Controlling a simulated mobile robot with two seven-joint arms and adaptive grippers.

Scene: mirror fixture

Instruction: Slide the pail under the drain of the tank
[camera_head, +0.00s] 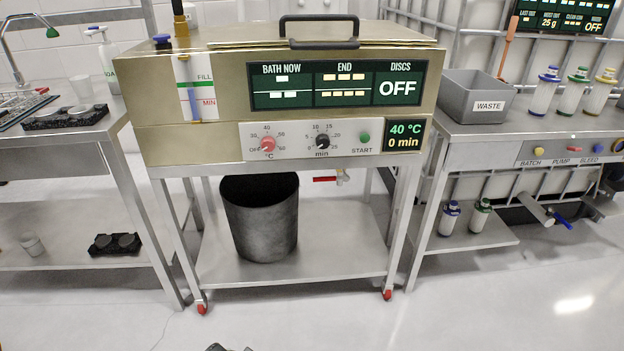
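A dark grey pail (262,222) stands upright on the lower shelf of the tank's stand, left of centre. The brass-coloured tank (190,145) sits on top of the stand. Its drain (341,178) hangs beneath it, with a red lever (324,179) beside it. The drain is to the right of the pail, not above it. Only a small dark tip of what seems to be my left gripper (228,348) shows at the bottom edge, well in front of the stand and apart from the pail. Its opening cannot be told. My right gripper is out of view.
The lower shelf (335,255) is bare right of the pail. Stand legs with red-tipped feet (388,294) frame the open front. Steel benches flank the stand; the right one holds a grey waste bin (476,104). The floor in front is clear.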

